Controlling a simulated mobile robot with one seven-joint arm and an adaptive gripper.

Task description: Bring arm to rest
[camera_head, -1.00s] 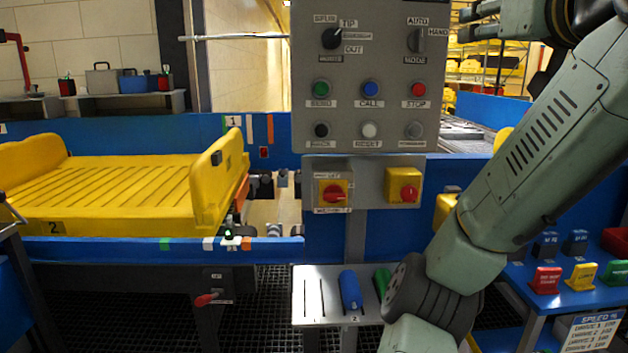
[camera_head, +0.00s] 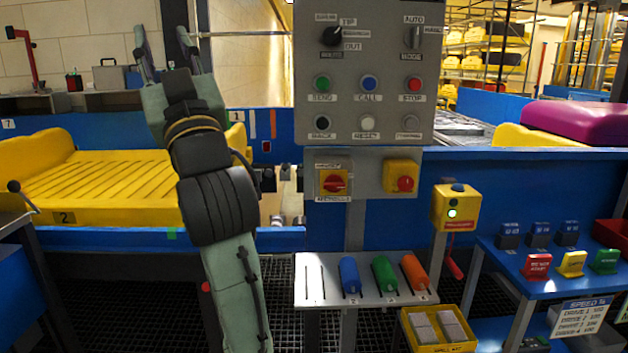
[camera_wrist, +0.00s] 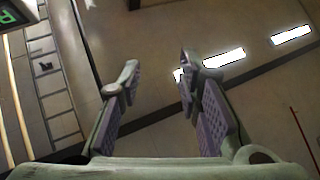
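My arm rises through the left middle of the head view, with my gripper (camera_head: 166,45) at its top end pointing upward. In the wrist view my gripper (camera_wrist: 158,82) shows two grey-green fingers with lilac pads, well apart and with nothing between them. Behind the fingers I see the ceiling with bright light panels. In the head view my arm stands in front of the right end of the yellow tray (camera_head: 110,185) marked 2 and hides part of it. My gripper is above and behind the blue rail, clear of the control panel (camera_head: 365,75).
Below the panel are a red rotary switch (camera_head: 334,183) and a shelf (camera_head: 318,287) with blue, green and orange cylinders.

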